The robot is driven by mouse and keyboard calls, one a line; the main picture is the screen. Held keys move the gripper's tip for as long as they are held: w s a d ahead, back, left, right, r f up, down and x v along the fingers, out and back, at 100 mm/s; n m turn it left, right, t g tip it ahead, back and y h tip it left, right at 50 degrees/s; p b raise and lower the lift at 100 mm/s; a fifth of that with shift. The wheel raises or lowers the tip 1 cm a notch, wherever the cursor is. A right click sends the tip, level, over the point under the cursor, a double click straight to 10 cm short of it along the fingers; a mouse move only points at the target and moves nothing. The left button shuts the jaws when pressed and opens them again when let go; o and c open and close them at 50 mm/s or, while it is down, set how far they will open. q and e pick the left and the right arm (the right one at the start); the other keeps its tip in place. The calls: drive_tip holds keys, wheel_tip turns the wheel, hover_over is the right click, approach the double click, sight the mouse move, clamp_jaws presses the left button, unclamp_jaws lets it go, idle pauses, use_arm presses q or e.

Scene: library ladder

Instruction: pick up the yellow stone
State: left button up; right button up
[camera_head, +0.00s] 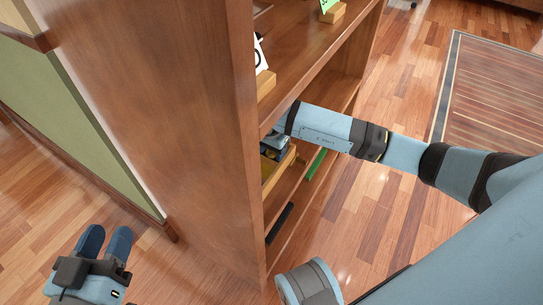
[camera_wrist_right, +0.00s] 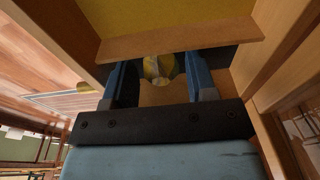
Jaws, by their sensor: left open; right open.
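The yellow stone (camera_wrist_right: 158,69), rounded with a pale band, shows in the right wrist view between the two blue fingers of my right gripper (camera_wrist_right: 160,74). The fingers are open, one on each side, with a visible gap to the stone. A wooden edge hides part of the stone. In the head view my right gripper (camera_head: 275,146) reaches into the bookcase, mostly hidden by its side panel and my arm; the stone cannot be made out there. My left gripper (camera_head: 106,241) is open and empty over the floor at the lower left.
The wooden bookcase (camera_head: 190,120) has a tall side panel and shelves around my right arm. A yellow-floored wooden tray (camera_head: 279,172) is by my right gripper. A green item (camera_head: 316,164) and a dark item (camera_head: 279,223) lie lower. Open floor (camera_head: 365,230) is at right.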

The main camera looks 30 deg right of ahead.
drive_tip(key=shift+f, duration=0.1)
drive_tip(key=shift+c, duration=0.5)
drive_tip(key=c, duration=0.6)
